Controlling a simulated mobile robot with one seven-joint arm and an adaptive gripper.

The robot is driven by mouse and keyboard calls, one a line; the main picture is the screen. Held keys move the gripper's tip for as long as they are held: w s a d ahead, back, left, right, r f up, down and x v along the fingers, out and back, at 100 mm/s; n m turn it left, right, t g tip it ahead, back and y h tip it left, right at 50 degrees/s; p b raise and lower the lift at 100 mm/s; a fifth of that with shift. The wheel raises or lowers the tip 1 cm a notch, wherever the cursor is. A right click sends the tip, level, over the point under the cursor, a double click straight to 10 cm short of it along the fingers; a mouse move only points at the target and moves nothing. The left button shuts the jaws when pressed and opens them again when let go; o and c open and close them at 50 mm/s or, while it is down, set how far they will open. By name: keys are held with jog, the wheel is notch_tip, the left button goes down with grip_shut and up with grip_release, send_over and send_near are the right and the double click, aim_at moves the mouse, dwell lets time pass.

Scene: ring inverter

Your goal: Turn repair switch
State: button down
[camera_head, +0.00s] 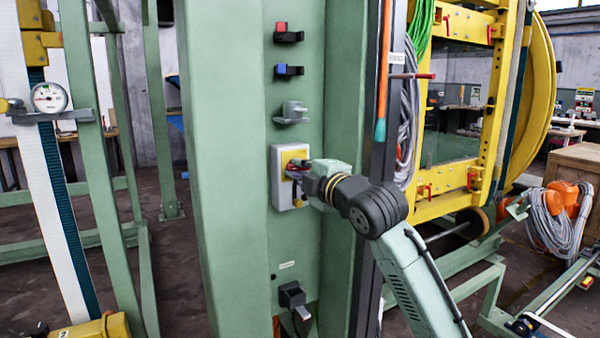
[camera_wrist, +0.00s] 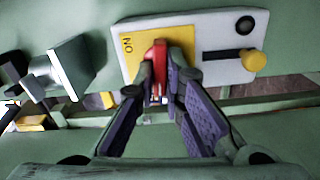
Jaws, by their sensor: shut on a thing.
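The repair switch is a cream box (camera_head: 277,190) on the green column, with a yellow plate (camera_wrist: 139,52) marked "ON" and a red handle (camera_wrist: 159,54). My gripper (camera_head: 297,172) reaches it from the right in the head view and hides much of the plate and handle. In the wrist view my gripper (camera_wrist: 158,75) has its fingertips closed on both sides of the red handle. The handle points along the picture's vertical there. A black round spot and a slot with a yellow knob (camera_wrist: 254,61) sit on the same box.
Above the box on the green column (camera_head: 230,180) are a grey connector (camera_head: 291,112), a blue-and-black one (camera_head: 288,71) and a red-and-black one (camera_head: 288,34). A black connector (camera_head: 293,297) is below. Grey cables (camera_head: 408,120) hang at the right.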

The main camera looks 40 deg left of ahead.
jog(key=shift+n, duration=0.6)
jog(key=c, duration=1.7)
grip_release()
jog(key=v, duration=1.2)
jog(key=shift+w, duration=0.15)
